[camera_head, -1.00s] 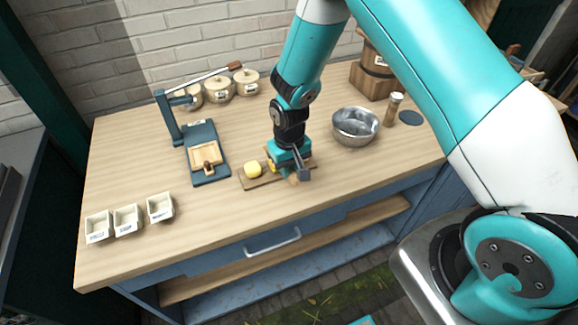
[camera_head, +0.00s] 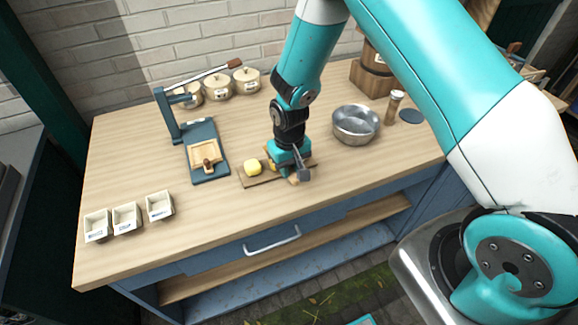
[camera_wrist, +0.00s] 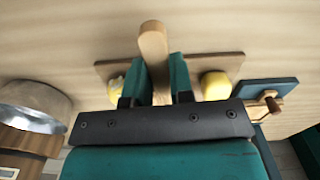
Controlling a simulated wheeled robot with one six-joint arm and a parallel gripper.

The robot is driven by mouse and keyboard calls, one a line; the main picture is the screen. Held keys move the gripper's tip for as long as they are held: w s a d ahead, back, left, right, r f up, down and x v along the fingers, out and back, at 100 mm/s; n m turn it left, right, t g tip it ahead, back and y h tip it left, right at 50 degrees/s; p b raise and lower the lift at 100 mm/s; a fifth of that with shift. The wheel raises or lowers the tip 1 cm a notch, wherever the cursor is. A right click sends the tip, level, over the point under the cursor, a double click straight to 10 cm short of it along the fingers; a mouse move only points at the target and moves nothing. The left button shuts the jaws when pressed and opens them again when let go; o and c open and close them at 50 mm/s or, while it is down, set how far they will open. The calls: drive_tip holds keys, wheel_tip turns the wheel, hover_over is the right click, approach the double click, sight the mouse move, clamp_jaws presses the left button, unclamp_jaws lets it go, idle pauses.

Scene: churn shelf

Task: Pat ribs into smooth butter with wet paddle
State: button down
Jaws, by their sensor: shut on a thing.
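My gripper (camera_head: 292,166) is over the right end of a wooden board (camera_head: 252,182) on the bench. In the wrist view my gripper (camera_wrist: 163,75) is shut on a wooden paddle (camera_wrist: 153,52), whose rounded end sticks out past the fingers. In the head view only a small end of the paddle shows below the gripper. A yellow butter lump (camera_head: 253,167) sits on the board left of my gripper and also shows in the wrist view (camera_wrist: 215,85). A second yellow lump (camera_wrist: 117,88) is on the board's other side, mostly hidden in the head view.
A metal bowl (camera_head: 355,126) stands right of my gripper, with a shaker (camera_head: 394,104) beyond it. A blue lever press (camera_head: 196,140) stands left. Several white boxes (camera_head: 126,217) sit at the front left, and lidded pots (camera_head: 218,88) at the back. The front middle of the bench is clear.

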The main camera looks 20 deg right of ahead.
drive_tip(key=shift+f+b, duration=0.35)
drive_tip(key=shift+f, duration=0.1)
idle(1.1)
drive_tip(key=shift+r+p, duration=2.5)
drive_tip(key=shift+r, duration=1)
